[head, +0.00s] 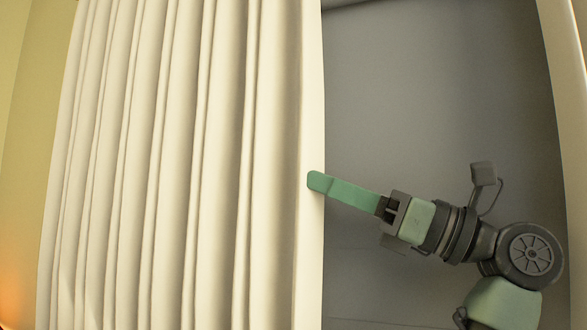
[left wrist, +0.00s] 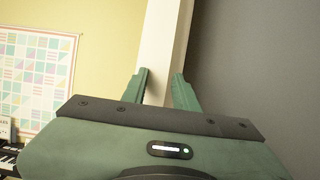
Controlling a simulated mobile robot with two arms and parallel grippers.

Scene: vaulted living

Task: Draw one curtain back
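A cream pleated curtain (head: 180,165) hangs across the left half of the head view, in several vertical folds. Its straight right edge borders a dark grey surface. My left gripper (head: 318,183) has a green finger lying across the front of that edge at mid-height; its other finger is hidden there. In the left wrist view, the curtain's pale edge (left wrist: 168,40) runs between the two green fingers (left wrist: 161,88). The fingers appear close against both sides of it, shut on the curtain. My right gripper is in neither view.
The dark grey surface (head: 430,90) right of the curtain is bare, with a pale frame (head: 568,90) at far right. The left wrist view shows a yellow wall with a patterned hanging (left wrist: 38,75) and part of a keyboard (left wrist: 8,160) below.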

